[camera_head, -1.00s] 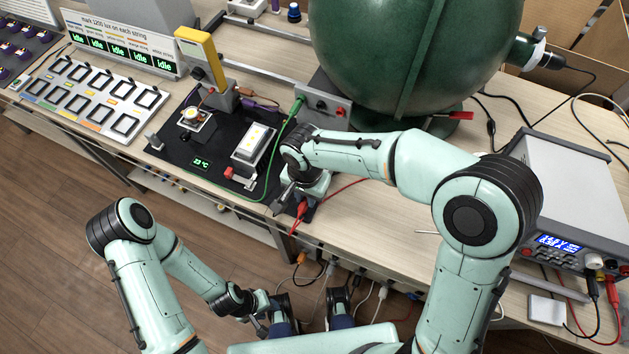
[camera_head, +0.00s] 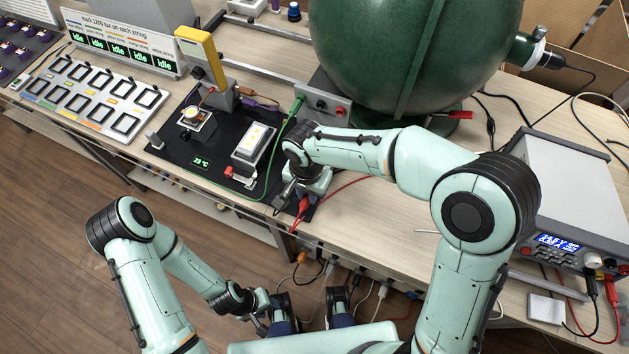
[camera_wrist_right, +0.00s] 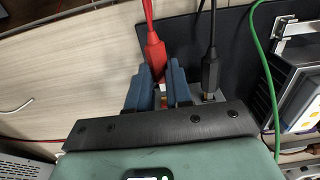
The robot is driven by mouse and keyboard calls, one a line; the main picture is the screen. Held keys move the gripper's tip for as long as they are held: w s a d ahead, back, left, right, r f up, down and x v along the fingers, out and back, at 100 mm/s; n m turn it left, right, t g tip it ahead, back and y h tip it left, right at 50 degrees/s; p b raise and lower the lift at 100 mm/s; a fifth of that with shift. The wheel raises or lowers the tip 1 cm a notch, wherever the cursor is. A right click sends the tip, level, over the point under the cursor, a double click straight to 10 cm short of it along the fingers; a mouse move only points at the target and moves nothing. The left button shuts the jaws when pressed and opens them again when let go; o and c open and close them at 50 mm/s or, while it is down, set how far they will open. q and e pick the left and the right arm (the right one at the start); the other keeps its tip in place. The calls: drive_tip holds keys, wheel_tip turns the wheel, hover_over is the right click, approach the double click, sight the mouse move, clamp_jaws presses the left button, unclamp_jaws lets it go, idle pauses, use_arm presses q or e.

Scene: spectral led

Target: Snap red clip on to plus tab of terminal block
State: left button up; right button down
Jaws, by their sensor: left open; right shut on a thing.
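My right gripper (camera_head: 305,203) is at the front edge of the black mat. In the right wrist view its blue fingers (camera_wrist_right: 160,93) are shut on the red clip (camera_wrist_right: 154,50), which hangs on a red lead. The red clip also shows in the head view (camera_head: 304,207). A black clip (camera_wrist_right: 209,70) stands beside it, with its tip at a small grey block, likely the terminal block (camera_wrist_right: 208,97). My fingers hide most of this block, and I cannot tell whether the red clip touches the plus tab. My left gripper (camera_head: 262,318) is open and low, off the table's front.
The black mat (camera_head: 180,158) holds a white lit module (camera_head: 254,143) and a small display (camera_head: 202,162). A green cable (camera_head: 268,180) curves close to my right gripper. A green sphere (camera_head: 400,60) stands behind my right arm. A power supply (camera_head: 570,190) is at right.

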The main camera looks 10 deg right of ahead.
drive_tip(key=shift+w, duration=0.15)
idle(0.5)
drive_tip(key=shift+w+d+p, duration=0.4)
drive_tip(key=shift+w+d, duration=0.2)
drive_tip(key=shift+w, duration=0.3)
drive_tip(key=c, duration=1)
unclamp_jaws()
drive_tip(key=shift+o, duration=0.2)
